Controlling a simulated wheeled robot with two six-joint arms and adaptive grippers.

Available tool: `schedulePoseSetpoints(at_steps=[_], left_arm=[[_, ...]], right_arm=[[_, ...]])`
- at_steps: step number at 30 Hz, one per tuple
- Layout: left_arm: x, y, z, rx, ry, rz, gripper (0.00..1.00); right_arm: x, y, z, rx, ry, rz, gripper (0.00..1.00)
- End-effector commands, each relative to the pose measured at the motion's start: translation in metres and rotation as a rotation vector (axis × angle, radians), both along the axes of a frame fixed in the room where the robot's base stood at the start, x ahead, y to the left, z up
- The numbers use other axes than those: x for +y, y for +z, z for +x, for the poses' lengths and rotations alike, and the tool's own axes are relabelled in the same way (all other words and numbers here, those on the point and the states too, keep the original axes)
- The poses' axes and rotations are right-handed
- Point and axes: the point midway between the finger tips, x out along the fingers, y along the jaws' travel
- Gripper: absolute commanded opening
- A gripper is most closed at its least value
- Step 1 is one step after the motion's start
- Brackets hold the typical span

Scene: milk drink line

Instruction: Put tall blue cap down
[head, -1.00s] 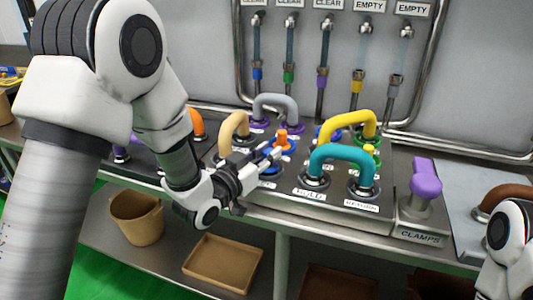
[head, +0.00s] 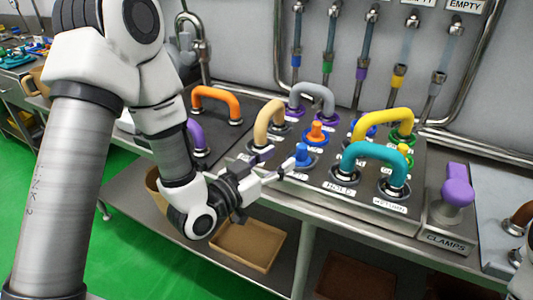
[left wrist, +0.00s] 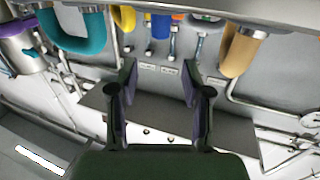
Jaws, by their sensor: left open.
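The tall blue cap (head: 302,156) stands upright at the front of the dark panel (head: 300,190), just in front of an orange cap (head: 317,132) on a blue base. My left gripper (head: 281,165) is open, with its fingertips just left of the blue cap and apparently clear of it. In the left wrist view the two fingers (left wrist: 158,88) are spread with nothing between them. A blue piece (left wrist: 160,25) shows there beyond the fingertips; I cannot tell whether it is the same cap. My right gripper is out of view.
Teal (head: 375,155), yellow (head: 385,117), grey (head: 313,92) and tan (head: 268,115) hose loops stand around the caps. A purple-topped clamp post (head: 457,190) is at right. Hoses hang behind. A brown tray (head: 248,246) lies on the lower shelf.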

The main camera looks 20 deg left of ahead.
Motion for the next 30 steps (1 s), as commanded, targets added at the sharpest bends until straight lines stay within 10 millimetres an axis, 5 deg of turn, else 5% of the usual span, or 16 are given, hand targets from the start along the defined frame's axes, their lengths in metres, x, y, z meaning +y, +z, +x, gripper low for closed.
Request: schedulePoseSetpoints(at_steps=[1,9,15,22,26,30], left_arm=[[0.002,0.014,-0.004,0.007,0.0,-0.003,0.49],[0.007,0.012,-0.018,0.004,-0.005,0.0,0.49],[0.01,0.006,-0.028,0.0,0.0,0.001,0.49],[0.01,-0.005,-0.03,0.023,-0.001,0.007,0.49],[0.005,-0.072,-0.046,0.291,-0.004,0.07,0.49],[0.015,-0.188,-0.117,0.842,0.063,0.166,0.49]], right_arm=[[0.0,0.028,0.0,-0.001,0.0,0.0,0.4],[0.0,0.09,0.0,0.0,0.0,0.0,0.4],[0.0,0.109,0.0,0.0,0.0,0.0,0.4],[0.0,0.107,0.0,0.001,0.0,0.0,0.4],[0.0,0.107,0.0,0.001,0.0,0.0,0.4],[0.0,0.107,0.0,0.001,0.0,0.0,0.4]])
